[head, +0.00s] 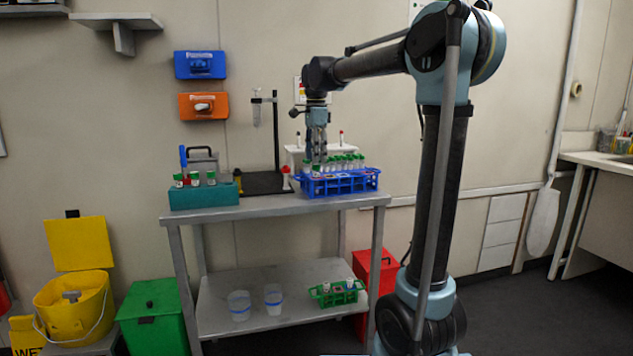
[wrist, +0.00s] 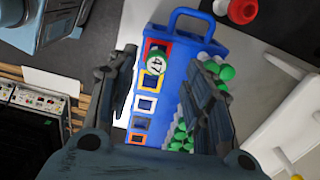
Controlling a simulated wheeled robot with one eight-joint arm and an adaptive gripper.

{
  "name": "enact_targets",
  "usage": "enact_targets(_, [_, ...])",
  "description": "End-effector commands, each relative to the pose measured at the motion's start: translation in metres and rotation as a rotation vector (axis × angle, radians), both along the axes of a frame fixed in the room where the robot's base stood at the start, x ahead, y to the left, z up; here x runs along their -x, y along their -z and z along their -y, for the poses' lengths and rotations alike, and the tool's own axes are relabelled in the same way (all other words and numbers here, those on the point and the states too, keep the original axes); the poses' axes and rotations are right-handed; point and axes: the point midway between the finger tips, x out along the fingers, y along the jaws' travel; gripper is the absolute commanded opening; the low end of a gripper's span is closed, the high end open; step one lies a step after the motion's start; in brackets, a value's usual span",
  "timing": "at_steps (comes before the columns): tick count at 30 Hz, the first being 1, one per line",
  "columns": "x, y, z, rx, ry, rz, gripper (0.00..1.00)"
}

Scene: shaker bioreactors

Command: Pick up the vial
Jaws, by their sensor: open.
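My gripper (head: 317,158) points down over the left part of the blue rack (head: 343,184) on the metal table. In the wrist view my gripper (wrist: 166,62) is open, with one finger on each side of a vial (wrist: 157,63). The gap to each finger is visible, and the jaws hold nothing. Several other green-capped vials (head: 345,163) stand in a row in the rack; the right finger partly hides them in the wrist view.
A teal rack (head: 204,195) with several capped vials stands at the table's left. A clamp stand (head: 276,130) rises behind. A white rack (head: 292,153) is behind the blue rack. The lower shelf holds two beakers (head: 240,305) and a green rack (head: 337,293).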

Motion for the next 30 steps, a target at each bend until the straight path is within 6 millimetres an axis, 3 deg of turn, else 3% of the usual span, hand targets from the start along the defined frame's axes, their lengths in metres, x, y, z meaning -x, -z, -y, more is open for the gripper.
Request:
enact_targets(10, [0.003,0.042,0.002,0.0,0.0,0.0,0.46])
enact_targets(20, [0.003,0.048,0.002,0.0,0.0,0.0,0.46])
enact_targets(25, [0.003,0.048,0.002,0.0,0.0,0.0,0.1])
enact_targets(30, [0.003,0.048,0.002,0.0,0.0,0.0,0.07])
